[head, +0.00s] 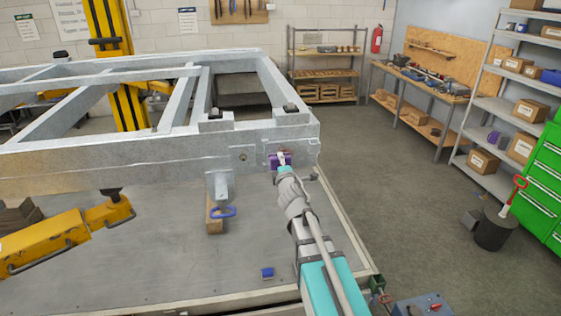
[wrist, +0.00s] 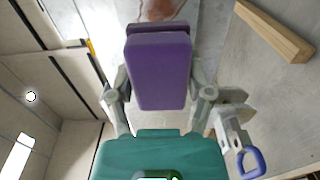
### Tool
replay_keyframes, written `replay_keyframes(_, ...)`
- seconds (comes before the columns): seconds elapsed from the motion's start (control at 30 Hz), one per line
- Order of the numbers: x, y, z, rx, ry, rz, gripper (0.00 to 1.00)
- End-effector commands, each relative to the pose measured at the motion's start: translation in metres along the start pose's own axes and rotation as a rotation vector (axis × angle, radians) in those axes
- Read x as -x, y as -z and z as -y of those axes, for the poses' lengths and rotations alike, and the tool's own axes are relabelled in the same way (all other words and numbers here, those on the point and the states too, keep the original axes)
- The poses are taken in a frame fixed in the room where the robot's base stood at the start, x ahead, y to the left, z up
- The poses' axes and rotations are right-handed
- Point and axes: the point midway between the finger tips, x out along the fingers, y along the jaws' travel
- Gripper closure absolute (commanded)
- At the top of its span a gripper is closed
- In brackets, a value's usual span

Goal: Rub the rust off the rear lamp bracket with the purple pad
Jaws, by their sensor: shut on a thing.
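My gripper (head: 284,169) is shut on the purple pad (head: 274,160) at the right end of the trailer frame's near beam. In the wrist view the pad (wrist: 160,70) stands upright between the two fingers. A pale metal plate (head: 304,152), apparently the rear lamp bracket, shows beside the pad on the beam; the pad and gripper hide part of it. In the wrist view a reddish-brown rust patch (wrist: 162,8) shows just beyond the pad's far end. I cannot tell whether the pad touches it.
A stand with a blue handle (head: 222,212) and a wooden block (head: 214,222) stand left of my arm. A small blue object (head: 267,273) lies on the grey platform (head: 150,270). A yellow lift arm (head: 45,245) is at left.

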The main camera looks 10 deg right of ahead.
Motion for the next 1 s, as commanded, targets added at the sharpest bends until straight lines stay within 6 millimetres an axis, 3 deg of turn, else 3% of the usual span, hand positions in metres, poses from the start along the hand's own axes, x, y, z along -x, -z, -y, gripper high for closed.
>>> replay_keyframes(0.23,0.018,0.0,0.0,0.0,0.0,0.0,0.72)
replay_keyframes(0.73,0.021,0.0,0.0,0.0,0.0,0.0,0.72)
replay_keyframes(1.0,0.036,0.0,0.0,0.0,0.0,0.0,0.72)
